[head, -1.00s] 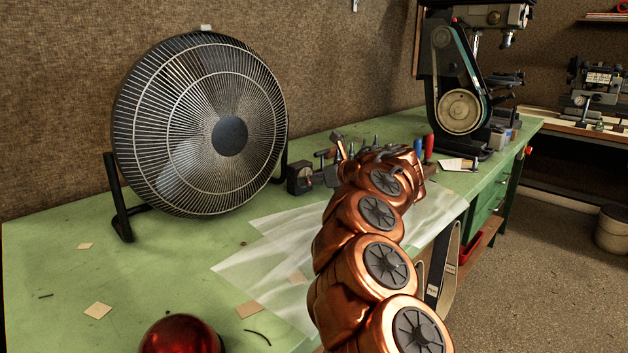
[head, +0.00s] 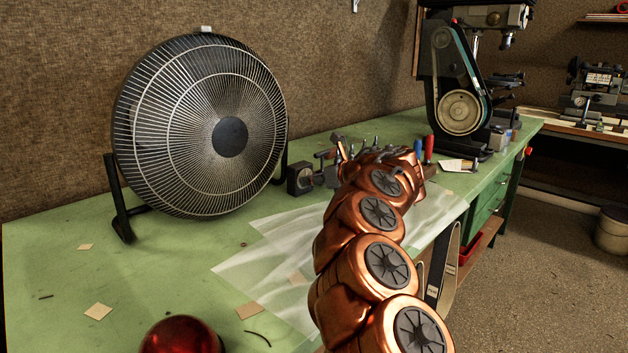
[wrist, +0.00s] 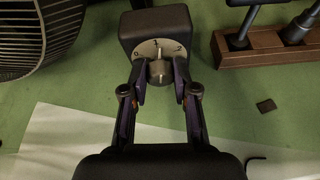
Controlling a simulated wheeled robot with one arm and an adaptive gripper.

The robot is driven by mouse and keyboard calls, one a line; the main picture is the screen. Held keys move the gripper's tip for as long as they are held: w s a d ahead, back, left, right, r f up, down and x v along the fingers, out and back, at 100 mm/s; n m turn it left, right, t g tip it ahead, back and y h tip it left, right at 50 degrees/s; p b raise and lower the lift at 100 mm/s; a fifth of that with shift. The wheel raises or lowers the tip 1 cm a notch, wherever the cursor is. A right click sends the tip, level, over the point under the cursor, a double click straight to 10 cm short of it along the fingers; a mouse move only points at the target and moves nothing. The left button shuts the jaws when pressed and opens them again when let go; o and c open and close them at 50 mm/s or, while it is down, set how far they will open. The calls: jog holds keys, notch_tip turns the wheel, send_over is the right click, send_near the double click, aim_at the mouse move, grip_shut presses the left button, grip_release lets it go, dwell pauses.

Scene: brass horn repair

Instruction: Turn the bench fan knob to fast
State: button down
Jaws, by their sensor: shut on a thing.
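The bench fan (head: 228,137), black with a round wire grille, stands on the green bench at the left. In the wrist view the control box (wrist: 153,24) has a pale dial (wrist: 146,48) marked 0, 1 and 2. The round grey knob (wrist: 159,72) is between the fingertips of my gripper (wrist: 159,92), which is shut on it from both sides. The knob's pointer seems to be near the 1, but is too small to read surely.
A wooden tool block (wrist: 250,47) stands right of the control box. A translucent sheet (head: 262,262) lies on the green bench (head: 60,260). A red dome (head: 180,338) is at the front. A belt machine (head: 459,112) stands farther back.

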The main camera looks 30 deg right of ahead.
jog(key=shift+r, duration=0.1)
jog(key=m+y+p, duration=0.1)
jog(key=p, duration=0.2)
jog(key=shift+d+r, duration=0.1)
jog(key=shift+r, duration=0.1)
jog(key=shift+m+y+p, duration=0.4)
jog(key=shift+m+p, duration=0.3)
jog(key=shift+p, duration=0.3)
jog(key=m+p, duration=0.1)
jog(key=m+y+p, duration=0.1)
jog(key=p, duration=0.1)
jog(key=shift+d+f+y, duration=0.15)
jog(key=shift+y, duration=0.15)
jog(key=shift+f+m+y+p, duration=0.2)
jog(key=shift+m+y+p, duration=0.55)
jog(key=shift+m, duration=0.65)
jog(key=shift+d, duration=0.1)
jog(key=c, duration=0.9)
grip_release()
